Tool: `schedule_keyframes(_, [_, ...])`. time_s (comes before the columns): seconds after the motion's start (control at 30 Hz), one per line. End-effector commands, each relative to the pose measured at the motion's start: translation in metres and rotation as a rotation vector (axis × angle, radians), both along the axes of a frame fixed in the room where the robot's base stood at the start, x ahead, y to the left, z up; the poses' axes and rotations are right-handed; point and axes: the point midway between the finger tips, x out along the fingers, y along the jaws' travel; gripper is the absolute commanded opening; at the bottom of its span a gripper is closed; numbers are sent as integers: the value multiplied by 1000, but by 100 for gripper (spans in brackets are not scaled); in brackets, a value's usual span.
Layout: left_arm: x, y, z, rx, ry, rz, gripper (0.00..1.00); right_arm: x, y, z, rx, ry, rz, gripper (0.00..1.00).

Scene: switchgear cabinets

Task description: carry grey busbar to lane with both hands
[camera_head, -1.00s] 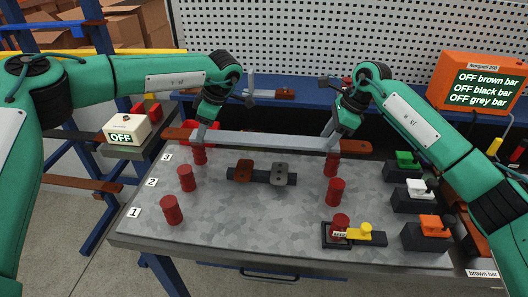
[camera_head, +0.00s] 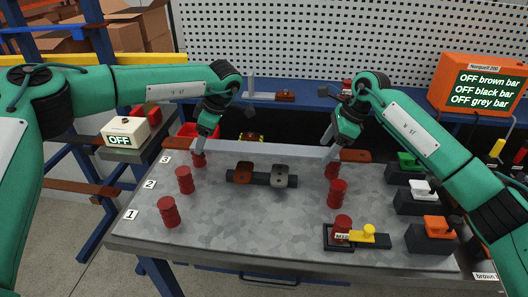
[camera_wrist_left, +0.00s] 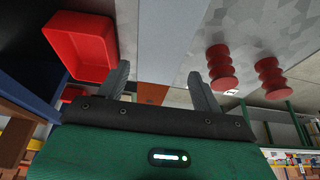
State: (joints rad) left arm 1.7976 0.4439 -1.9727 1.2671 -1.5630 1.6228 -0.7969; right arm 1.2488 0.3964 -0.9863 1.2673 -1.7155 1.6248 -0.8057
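The grey busbar (camera_head: 270,151) is a long grey bar with brown ends, lying level along the back of the table at lane 3. Its brown right end (camera_head: 356,155) sticks out past my right gripper. My left gripper (camera_head: 204,146) is on its left part and my right gripper (camera_head: 331,146) on its right part. In the left wrist view the bar (camera_wrist_left: 170,45) runs between the fingers of my left gripper (camera_wrist_left: 158,72). The lane 3 posts (camera_head: 199,159) and (camera_head: 332,170) are at the bar's two ends; I cannot tell whether it touches them.
Red posts of lane 2 (camera_head: 185,181) and lane 1 (camera_head: 168,212) stand in front. A dark block with brown and grey clamps (camera_head: 261,178) lies mid-table. Switches with green, white and orange tops (camera_head: 431,236) line the right. A red bin (camera_wrist_left: 80,45) is behind the table.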

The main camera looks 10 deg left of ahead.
Motion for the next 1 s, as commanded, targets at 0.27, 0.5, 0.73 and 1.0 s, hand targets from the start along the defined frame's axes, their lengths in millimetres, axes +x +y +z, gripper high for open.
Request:
schedule_keyframes(0.27, [0, -2, 6, 0, -1, 0, 67, 0, 0, 0, -1, 0, -1, 67])
schedule_keyframes(0.5, [0, -20, 46, -1, -4, -2, 67, 0, -1, 0, -1, 0, -1, 67])
schedule_keyframes(0.73, [-1, -37, 88, 0, -2, -1, 67, 0, -1, 0, -1, 0, -1, 67])
schedule_keyframes(1.0, [-1, -46, 111, 0, -1, 0, 67, 0, -1, 2, -1, -1, -1, 67])
